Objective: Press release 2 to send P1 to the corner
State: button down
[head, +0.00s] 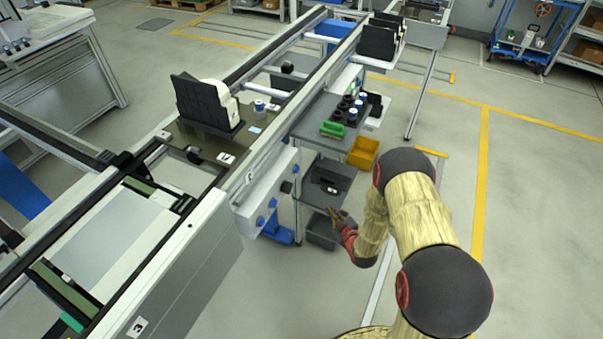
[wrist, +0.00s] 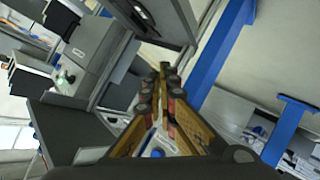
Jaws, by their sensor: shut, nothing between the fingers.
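The pallet (head: 190,143) on the conveyor carries a black fixture with a white part (head: 218,95) and small blue-and-white pieces. Its label (head: 226,158) is too small to read, so I cannot tell whether it is P1. A light grey control panel (head: 250,201) on the conveyor's near side has blue buttons (head: 273,203); I cannot tell which is release 2. In the wrist view my gripper (wrist: 168,72) is shut and empty. I cannot make out the buttons there.
A grey workstation (head: 320,125) behind the panel holds dark parts, a green item (head: 332,129) and a yellow bin (head: 363,152). Dark bins (head: 322,231) sit lower down. The floor at the right is open. Blue posts (wrist: 222,42) show close by in the wrist view.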

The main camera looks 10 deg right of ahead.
aim_at(297, 170)
jog(key=w+r+n+t, duration=0.1)
jog(key=r+t, duration=0.1)
jog(key=r, duration=0.4)
jog(key=w+r+n+t+y, duration=0.1)
jog(key=w+r+n+t, duration=0.1)
jog(key=r, duration=0.5)
jog(key=shift+a+r+t, duration=0.15)
jog(key=shift+a+t, duration=0.25)
jog(key=shift+t, duration=0.4)
jog(key=shift+w, duration=0.15)
jog(key=w+a, duration=0.5)
jog(key=a, duration=0.2)
jog(key=shift+b, duration=0.45)
jog(key=shift+w+a, duration=0.1)
jog(key=shift+w, duration=0.05)
jog(key=shift+w+a, duration=0.2)
jog(key=shift+a, duration=0.05)
jog(key=shift+w+a+b, duration=0.3)
jog(key=shift+a+b, duration=0.1)
jog(key=shift+b, duration=0.1)
dwell(1.0)
